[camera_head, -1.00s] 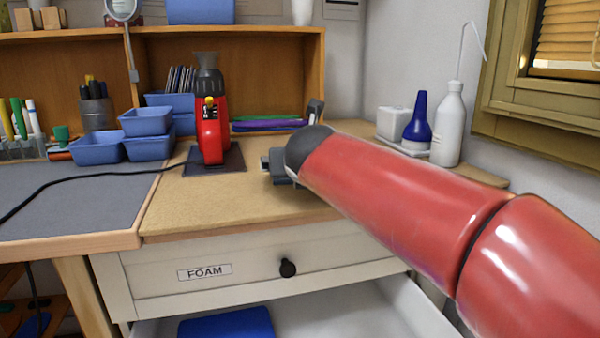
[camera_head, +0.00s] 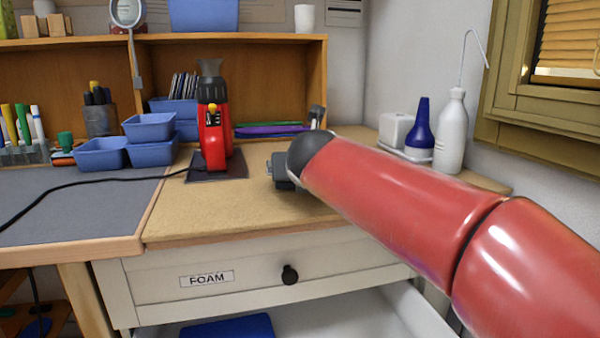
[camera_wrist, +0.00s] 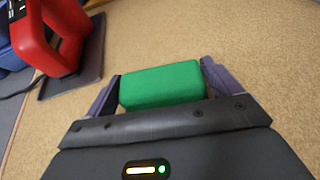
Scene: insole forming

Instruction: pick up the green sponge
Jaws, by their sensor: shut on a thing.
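The green sponge (camera_wrist: 161,86) is a small block between the two fingers of my gripper (camera_wrist: 160,90) in the wrist view. My gripper is shut on it, with a finger at each end. The tan worktop shows beyond the sponge; I cannot tell how far above the worktop it is. In the head view my gripper is mostly hidden behind my red arm, over the right part of the worktop, and the sponge is hidden there.
A red heat tool (camera_head: 213,125) stands on a dark plate left of my gripper, its cord running left. Blue bins (camera_head: 148,127) are further left. Bottles (camera_head: 452,130) stand at the back right. Below, a drawer (camera_head: 345,312) is open.

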